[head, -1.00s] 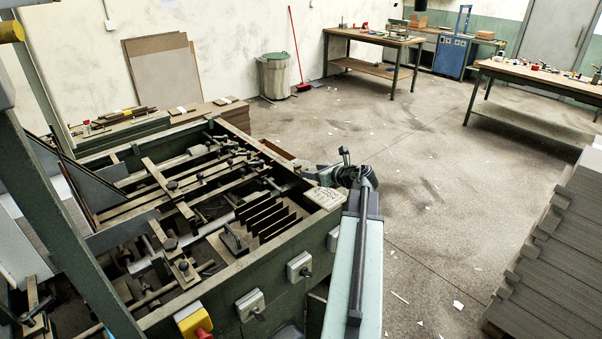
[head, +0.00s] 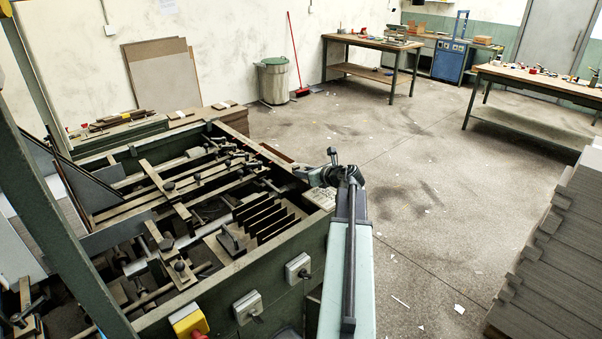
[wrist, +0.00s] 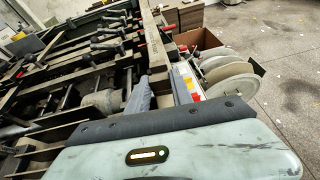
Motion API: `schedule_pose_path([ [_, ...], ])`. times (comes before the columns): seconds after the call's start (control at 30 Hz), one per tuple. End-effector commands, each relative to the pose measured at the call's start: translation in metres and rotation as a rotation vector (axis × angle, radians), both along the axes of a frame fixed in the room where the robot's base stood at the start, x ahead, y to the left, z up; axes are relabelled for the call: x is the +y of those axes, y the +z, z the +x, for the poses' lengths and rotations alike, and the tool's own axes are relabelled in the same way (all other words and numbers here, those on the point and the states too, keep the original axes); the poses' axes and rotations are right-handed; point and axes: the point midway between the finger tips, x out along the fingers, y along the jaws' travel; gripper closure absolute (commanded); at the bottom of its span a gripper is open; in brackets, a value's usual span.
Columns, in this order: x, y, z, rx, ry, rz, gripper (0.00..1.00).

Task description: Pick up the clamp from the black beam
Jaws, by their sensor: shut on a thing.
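My gripper (head: 318,174) is at the right edge of the green machine, partly hidden behind my own arm in the head view. Other dark clamps with round knobs sit on the machine's bars, such as one clamp (head: 180,265) near the front. I cannot tell which bar is the black beam.
The open machine frame (head: 215,285) is crowded with bars, rods and upright plates (head: 275,215). In the wrist view, pale round reels (wrist: 225,72) and a brown box (wrist: 197,42) lie just right of the fingers. A board stack (head: 560,250) stands at right. Open floor lies between.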

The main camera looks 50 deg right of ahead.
Motion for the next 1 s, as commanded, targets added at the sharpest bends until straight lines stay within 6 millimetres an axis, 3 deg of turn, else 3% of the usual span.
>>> schedule_pose_path([
  [0.27, 0.0, 0.006, 0.0, 0.0, -0.001, 0.0, 1.0],
  [0.57, -0.001, 0.044, 0.0, -0.001, 0.0, 0.0, 1.0],
  [0.63, 0.002, 0.038, -0.017, -0.001, -0.002, 0.0, 1.0],
  [1.0, 0.009, 0.047, -0.116, -0.001, -0.005, 0.0, 1.0],
])
